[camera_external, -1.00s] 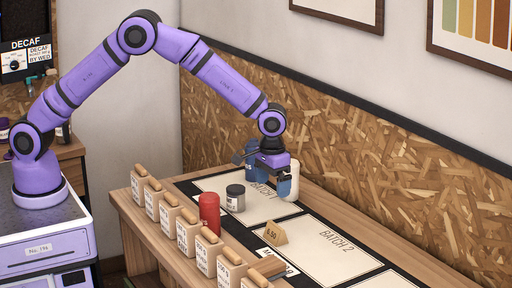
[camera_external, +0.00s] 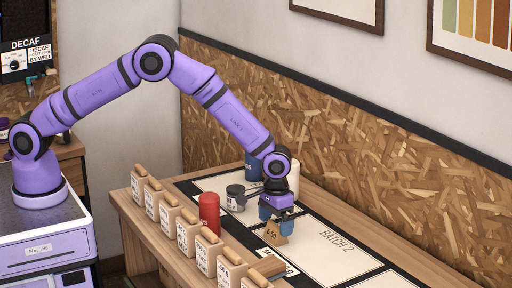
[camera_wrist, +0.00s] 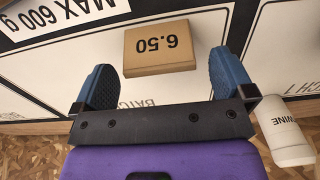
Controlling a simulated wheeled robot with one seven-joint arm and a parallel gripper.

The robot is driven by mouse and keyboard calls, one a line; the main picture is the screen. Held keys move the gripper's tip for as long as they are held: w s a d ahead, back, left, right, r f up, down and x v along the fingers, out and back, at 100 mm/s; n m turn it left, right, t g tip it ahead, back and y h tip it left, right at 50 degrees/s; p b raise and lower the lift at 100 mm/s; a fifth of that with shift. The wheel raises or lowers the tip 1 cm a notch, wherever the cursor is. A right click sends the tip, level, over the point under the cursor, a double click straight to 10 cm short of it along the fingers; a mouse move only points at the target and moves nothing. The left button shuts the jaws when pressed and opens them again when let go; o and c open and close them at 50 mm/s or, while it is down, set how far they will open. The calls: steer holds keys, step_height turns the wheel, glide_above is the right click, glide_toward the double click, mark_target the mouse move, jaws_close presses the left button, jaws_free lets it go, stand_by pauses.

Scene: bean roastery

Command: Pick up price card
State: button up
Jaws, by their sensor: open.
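The price card (camera_external: 276,234) is a small tan wedge marked "6.50". It stands on the mat near the edge of the "BATCH 2" panel. In the wrist view the price card (camera_wrist: 160,48) lies just beyond and between my fingertips. My gripper (camera_external: 277,221) is over the card, pointing down, with its blue fingers apart. In the wrist view my gripper (camera_wrist: 163,70) is open and empty, one finger on each side of the card's near end. The fingers hide part of the card in the external view.
A red canister (camera_external: 209,213) and a grey-lidded jar (camera_external: 236,198) stand left of my gripper. A white bottle (camera_wrist: 283,130) and a blue container (camera_external: 253,166) stand behind. The "BATCH 2" panel (camera_external: 345,250) is clear.

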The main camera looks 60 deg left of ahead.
mark_target(276, 230)
steer(key=shift+d+f, duration=0.1)
steer(key=shift+f, duration=1.45)
steer(key=c, duration=0.9)
